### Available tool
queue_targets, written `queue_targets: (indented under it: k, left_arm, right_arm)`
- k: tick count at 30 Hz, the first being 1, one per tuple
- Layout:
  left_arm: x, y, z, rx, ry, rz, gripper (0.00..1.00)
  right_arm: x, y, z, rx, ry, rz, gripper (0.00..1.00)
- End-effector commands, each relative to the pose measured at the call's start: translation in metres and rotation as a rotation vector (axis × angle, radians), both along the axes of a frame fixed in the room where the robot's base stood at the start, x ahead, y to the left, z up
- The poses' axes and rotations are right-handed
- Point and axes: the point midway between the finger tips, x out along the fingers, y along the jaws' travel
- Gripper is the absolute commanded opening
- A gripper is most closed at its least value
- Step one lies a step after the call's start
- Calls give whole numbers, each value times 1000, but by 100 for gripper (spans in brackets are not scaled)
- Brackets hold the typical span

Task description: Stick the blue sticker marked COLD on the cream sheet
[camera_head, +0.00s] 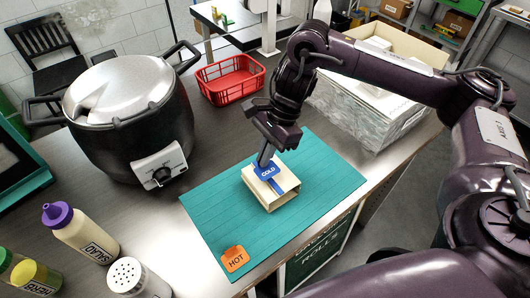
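The blue sticker marked COLD (267,172) is at the fingertips of my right gripper (264,160), which appears shut on it. The sticker is over the back part of a cream piece (258,188), which looks like a low, open-sided box with a blue strip across its top. I cannot tell whether the sticker touches the cream surface. The cream piece rests on the teal mat (212,205). An orange sticker marked HOT (235,259) lies at the mat's front left corner. My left gripper is not in view.
A large black pot cooker (130,125) stands at left, with a red basket (230,79) behind the mat. Sauce bottles (80,232) and a shaker (128,277) stand at front left. A large open box (365,105) is at back right. The mat's left part is clear.

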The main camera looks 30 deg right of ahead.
Motion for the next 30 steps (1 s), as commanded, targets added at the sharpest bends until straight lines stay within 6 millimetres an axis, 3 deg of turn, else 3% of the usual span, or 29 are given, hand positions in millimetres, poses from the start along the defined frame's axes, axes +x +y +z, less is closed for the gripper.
queue_targets:
  k: [30]
  left_arm:
    - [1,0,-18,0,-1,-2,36]
  right_arm:
    - [0,0,-21,0,0,0,0]
